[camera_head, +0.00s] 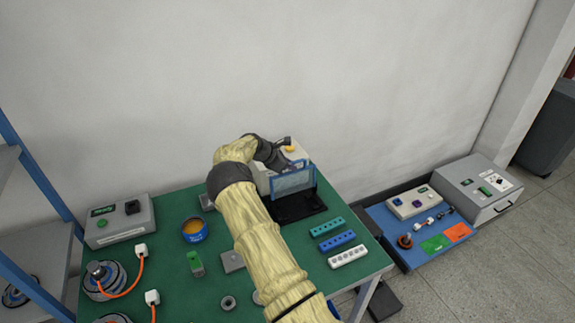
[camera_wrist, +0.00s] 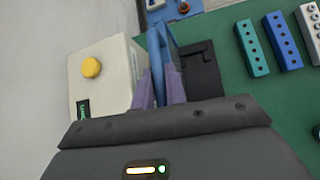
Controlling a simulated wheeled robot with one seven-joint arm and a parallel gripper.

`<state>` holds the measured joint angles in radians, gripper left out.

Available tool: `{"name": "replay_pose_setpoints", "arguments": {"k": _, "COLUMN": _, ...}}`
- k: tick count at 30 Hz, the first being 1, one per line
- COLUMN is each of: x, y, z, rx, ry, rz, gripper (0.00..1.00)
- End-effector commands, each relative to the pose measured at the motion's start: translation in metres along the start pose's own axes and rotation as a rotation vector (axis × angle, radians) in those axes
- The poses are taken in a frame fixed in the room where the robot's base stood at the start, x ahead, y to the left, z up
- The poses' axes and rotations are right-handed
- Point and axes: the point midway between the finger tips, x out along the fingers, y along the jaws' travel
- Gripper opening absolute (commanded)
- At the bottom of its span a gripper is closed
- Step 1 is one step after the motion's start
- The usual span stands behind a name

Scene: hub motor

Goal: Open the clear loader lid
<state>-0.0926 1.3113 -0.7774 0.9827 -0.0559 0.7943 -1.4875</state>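The clear loader lid (camera_head: 292,183) has a blue frame and stands raised, close to upright, at the right side of the white loader box. In the wrist view the lid (camera_wrist: 157,50) shows nearly edge-on. My gripper (camera_wrist: 161,88) has its two purple fingers close on either side of the blue frame and appears shut on it. In the head view my dark wrist is just behind and left of the lid; the fingertips are hidden there. The black loader bed (camera_head: 300,207) lies uncovered below the lid.
The white box has a yellow button (camera_wrist: 91,67). Teal (camera_head: 326,227), blue (camera_head: 337,241) and white (camera_head: 347,256) hole blocks lie right of the loader on the green table. The wall is close behind.

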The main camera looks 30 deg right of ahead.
Motion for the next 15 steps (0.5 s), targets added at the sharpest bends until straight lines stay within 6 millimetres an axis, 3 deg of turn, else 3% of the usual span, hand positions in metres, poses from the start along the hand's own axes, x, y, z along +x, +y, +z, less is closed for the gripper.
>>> {"name": "replay_pose_setpoints", "arguments": {"k": 1, "x": -0.0001, "y": 0.0001, "z": -0.0017, "rx": 0.000, "ry": 0.004, "rz": 0.000, "gripper": 0.22}}
{"name": "replay_pose_setpoints", "arguments": {"k": 3, "x": 0.0011, "y": -0.0004, "z": -0.0004, "rx": 0.001, "ry": 0.003, "rz": -0.002, "gripper": 0.34}}
{"name": "replay_pose_setpoints", "arguments": {"k": 15, "x": -0.0068, "y": 0.0007, "z": -0.0024, "rx": -0.002, "ry": 0.002, "rz": 0.002, "gripper": 0.34}}
